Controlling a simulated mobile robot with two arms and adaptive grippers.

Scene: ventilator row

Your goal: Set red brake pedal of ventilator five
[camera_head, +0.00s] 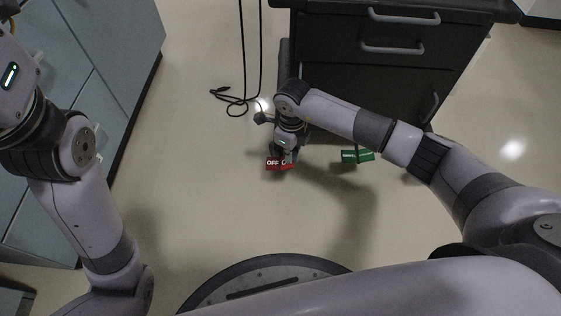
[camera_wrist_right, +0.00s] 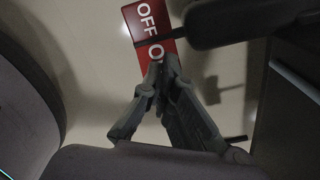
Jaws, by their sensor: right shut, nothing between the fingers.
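The red brake pedal (camera_head: 273,163) has white "OFF" lettering and sits low at the front left of the dark cart. In the right wrist view the red pedal (camera_wrist_right: 146,22) shows at the top, partly covered by a dark part and by my fingertips. My right gripper (camera_head: 284,157) points down over the pedal, and its fingers are together with nothing between them. In the wrist view the right fingertips (camera_wrist_right: 160,72) overlap the pedal's lower edge; I cannot tell whether they touch it. My left arm shows at the left, but its gripper is not visible.
The dark drawer cart (camera_head: 385,75) stands at the top. Green pedals (camera_head: 357,156) sit at its lower right. A black cable (camera_head: 236,98) lies on the floor left of the cart. Grey-blue cabinets (camera_head: 110,50) line the left.

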